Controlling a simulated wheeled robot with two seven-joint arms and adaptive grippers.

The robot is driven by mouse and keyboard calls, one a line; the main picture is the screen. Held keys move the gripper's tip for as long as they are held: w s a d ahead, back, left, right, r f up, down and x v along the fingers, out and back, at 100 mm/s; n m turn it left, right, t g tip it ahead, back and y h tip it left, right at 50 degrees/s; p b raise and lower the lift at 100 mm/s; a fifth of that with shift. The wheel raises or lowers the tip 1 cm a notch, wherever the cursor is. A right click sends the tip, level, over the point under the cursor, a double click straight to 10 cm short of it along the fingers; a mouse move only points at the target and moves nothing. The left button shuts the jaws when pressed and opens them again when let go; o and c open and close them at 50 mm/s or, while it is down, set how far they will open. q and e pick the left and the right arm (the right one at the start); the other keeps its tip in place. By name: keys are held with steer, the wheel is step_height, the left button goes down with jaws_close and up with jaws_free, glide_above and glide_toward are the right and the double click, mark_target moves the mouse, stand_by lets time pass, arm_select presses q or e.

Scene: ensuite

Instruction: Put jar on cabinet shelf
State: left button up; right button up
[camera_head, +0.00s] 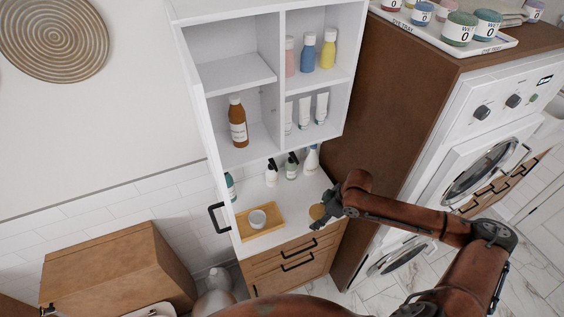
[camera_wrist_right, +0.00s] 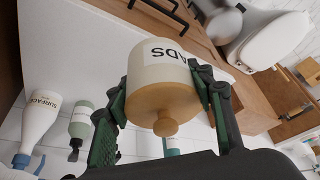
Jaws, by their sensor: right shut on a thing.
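The jar (camera_wrist_right: 160,82) is cream with dark lettering and a tan lid with a round knob. In the right wrist view it sits between the two green-padded fingers of my right gripper (camera_wrist_right: 163,92), which is shut on it. In the head view the jar's tan lid (camera_head: 317,211) shows at my right gripper (camera_head: 327,213), over the white counter. I cannot tell whether the jar touches the counter. The white cabinet (camera_head: 276,50) has open shelves above the counter. A brown bottle (camera_head: 237,122) stands on its lower left shelf; the left shelf above (camera_head: 235,70) is bare. My left gripper is not in view.
Pink, blue and yellow bottles (camera_head: 308,52) fill the upper right shelf, with white tubes (camera_head: 305,110) below. A wooden tray (camera_head: 275,226) holds a small pale container (camera_head: 257,218). Pump and spray bottles (camera_head: 291,168) stand at the counter's back. A brown side panel (camera_head: 385,110) borders the cabinet's right.

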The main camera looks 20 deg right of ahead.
steer(key=w+a+m+t+h+b, duration=0.2)
steer(key=a+m+h+b, duration=0.1)
steer(key=a+m+b, duration=0.95)
steer(key=d+m+g+h+p, duration=0.1)
steer(key=d+m+h+p, duration=0.35)
steer(key=p, duration=0.75)
steer(key=shift+m+y, duration=0.55)
steer(key=shift+m, duration=0.05)
steer(key=w+d+f, duration=0.2)
steer(key=w+f, duration=0.1)
steer(key=w+d+f+b, duration=0.1)
steer(key=w+d+f, duration=0.1)
steer(key=w+d, duration=0.1)
steer(key=w+d+f+b, duration=0.1)
steer(key=w+d+f, duration=0.1)
steer(key=w, duration=0.3)
steer(key=shift+x, duration=0.9)
steer(key=shift+d+f, duration=0.15)
steer(key=shift+f, duration=0.1)
step_height(320, 180, down, 3)
steer(key=shift+w+d, duration=0.1)
steer(key=shift+w, duration=0.05)
steer(key=shift+f, duration=0.25)
